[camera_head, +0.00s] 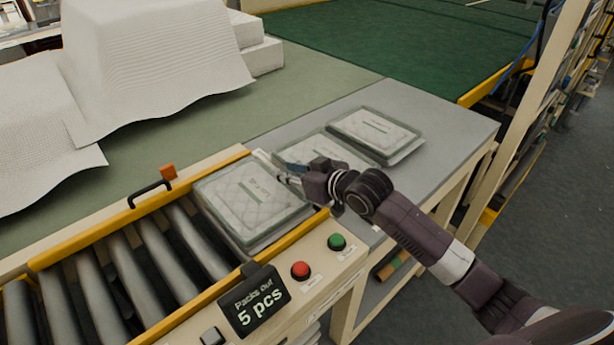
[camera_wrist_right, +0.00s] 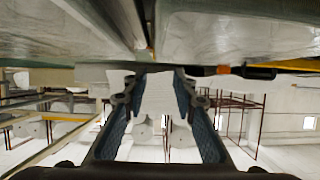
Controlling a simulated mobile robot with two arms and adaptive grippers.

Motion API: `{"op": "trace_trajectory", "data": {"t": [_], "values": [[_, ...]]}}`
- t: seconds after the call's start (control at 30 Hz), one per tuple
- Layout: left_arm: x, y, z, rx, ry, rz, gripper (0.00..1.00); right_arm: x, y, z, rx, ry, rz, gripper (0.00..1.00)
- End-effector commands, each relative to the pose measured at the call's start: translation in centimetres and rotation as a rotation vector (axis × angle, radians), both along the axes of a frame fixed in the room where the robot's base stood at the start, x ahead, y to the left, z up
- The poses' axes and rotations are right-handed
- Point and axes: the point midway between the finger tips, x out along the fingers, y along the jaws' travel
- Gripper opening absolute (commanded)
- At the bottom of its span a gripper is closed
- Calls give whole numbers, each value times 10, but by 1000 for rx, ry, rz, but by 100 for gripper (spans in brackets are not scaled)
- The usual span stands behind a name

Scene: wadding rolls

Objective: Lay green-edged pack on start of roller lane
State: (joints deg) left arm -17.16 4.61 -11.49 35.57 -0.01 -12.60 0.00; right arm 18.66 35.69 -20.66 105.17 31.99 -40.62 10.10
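A clear-wrapped white pack with greenish edges (camera_head: 250,200) lies flat on the right end of the roller lane (camera_head: 130,270), between its yellow side rails. My right gripper (camera_head: 280,170) is at this pack's right edge, between it and a second pack (camera_head: 335,150) on the grey tabletop. In the right wrist view the two fingers (camera_wrist_right: 157,80) are apart with nothing held between them. Wrapped pack surfaces (camera_wrist_right: 235,38) show just beyond and above the fingertips. Whether a finger touches a pack cannot be told. My left gripper is in neither view.
A third pack (camera_head: 375,130) lies on the grey table (camera_head: 450,118). A sign reading 5 pcs (camera_head: 255,302), a red button (camera_head: 300,270) and a green button (camera_head: 337,242) stand on the lane's front panel. White wadding sheets (camera_head: 150,60) lie behind.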

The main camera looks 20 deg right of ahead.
Motion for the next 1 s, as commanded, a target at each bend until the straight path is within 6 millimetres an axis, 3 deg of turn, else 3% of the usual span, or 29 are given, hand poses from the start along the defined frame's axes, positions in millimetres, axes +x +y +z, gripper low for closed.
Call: {"op": "trace_trajectory", "data": {"t": [0.3, 0.5, 1.0], "values": [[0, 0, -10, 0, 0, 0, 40, -53, -20, 21, -2, -1, 0, 26], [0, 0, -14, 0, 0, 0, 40, -76, -28, 32, -1, 1, -1, 26], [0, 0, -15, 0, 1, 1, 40, -84, -31, 38, 0, -1, 0, 26]]}}
